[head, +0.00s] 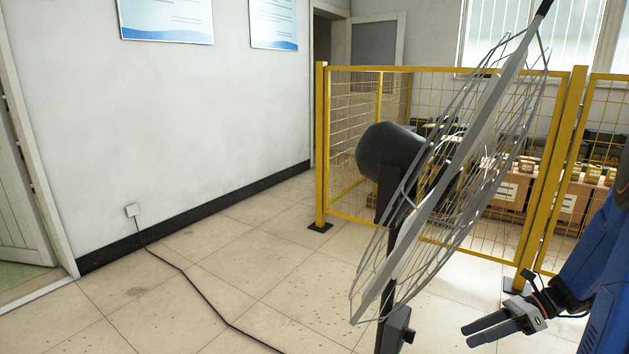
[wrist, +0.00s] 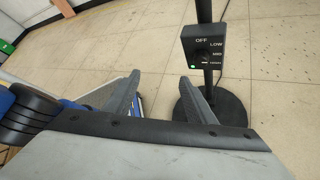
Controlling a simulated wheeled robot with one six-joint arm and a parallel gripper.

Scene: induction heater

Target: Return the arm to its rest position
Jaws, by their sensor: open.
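My blue arm (head: 590,270) enters at the right edge of the head view, with my gripper (head: 470,335) low at the right, pointing left. In the wrist view my gripper (wrist: 160,79) is open, its two dark fingers apart with only floor between them. A standing fan (head: 445,190) is left of my gripper in the head view, and its dark control box (head: 397,328) is on the pole. In the wrist view the control box (wrist: 210,46) lies beyond the right finger, with a knob, a small green light and setting labels. The knob's exact setting is too small to tell.
A yellow mesh fence (head: 345,140) stands behind the fan, with boxes (head: 510,187) beyond it. A black cable (head: 195,285) runs across the floor from a wall socket (head: 132,210). The round fan base (wrist: 210,112) stands close by. The tiled floor at left is otherwise clear.

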